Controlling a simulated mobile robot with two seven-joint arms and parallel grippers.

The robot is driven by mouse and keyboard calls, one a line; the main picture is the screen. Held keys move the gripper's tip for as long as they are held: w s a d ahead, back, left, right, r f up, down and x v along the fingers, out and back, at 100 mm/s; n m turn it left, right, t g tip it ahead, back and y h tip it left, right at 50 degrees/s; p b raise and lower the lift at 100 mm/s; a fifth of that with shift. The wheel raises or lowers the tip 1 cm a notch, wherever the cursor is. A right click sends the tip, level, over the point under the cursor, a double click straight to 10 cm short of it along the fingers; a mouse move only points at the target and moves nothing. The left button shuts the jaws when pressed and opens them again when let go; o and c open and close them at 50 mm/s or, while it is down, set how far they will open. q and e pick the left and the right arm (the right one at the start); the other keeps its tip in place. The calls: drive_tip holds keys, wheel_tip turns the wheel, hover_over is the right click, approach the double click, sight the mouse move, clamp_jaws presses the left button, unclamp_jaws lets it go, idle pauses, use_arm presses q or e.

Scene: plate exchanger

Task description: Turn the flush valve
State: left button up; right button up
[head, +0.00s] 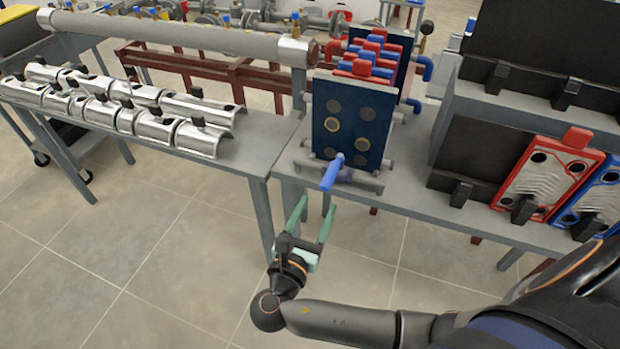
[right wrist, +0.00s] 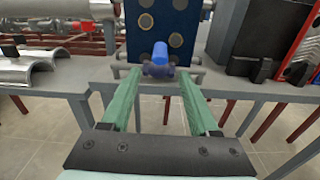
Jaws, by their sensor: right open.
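The flush valve has a blue lever handle (head: 332,172) that sticks out toward me at the foot of the dark blue plate exchanger (head: 350,120). In the right wrist view the blue handle (right wrist: 160,54) shows nearly end-on, above a dark valve body (right wrist: 158,70). My right gripper (head: 314,212) is open and empty, with green fingers pointing at the valve from below and in front. In the right wrist view the handle lies between the lines of the two fingers (right wrist: 157,85), beyond their tips. The gripper appears apart from the handle. My left gripper is not in view.
The exchanger stands on a grey bench (head: 292,150). Red-framed plates (head: 548,175) and black blocks stand at the right. The floor in front is clear.

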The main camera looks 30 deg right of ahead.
sight(335, 166)
drive_tip(key=shift+a+r, duration=0.1)
drive_tip(key=shift+r, duration=0.25)
drive_tip(key=shift+w+d+r+h, duration=0.1)
drive_tip(key=shift+w+d+h, duration=0.1)
drive_tip(key=shift+h, duration=0.1)
drive_tip(key=x, duration=1.2)
drive_tip(key=shift+a, duration=0.1)
drive_tip(key=shift+c, duration=0.2)
clamp_jaws()
idle(0.4)
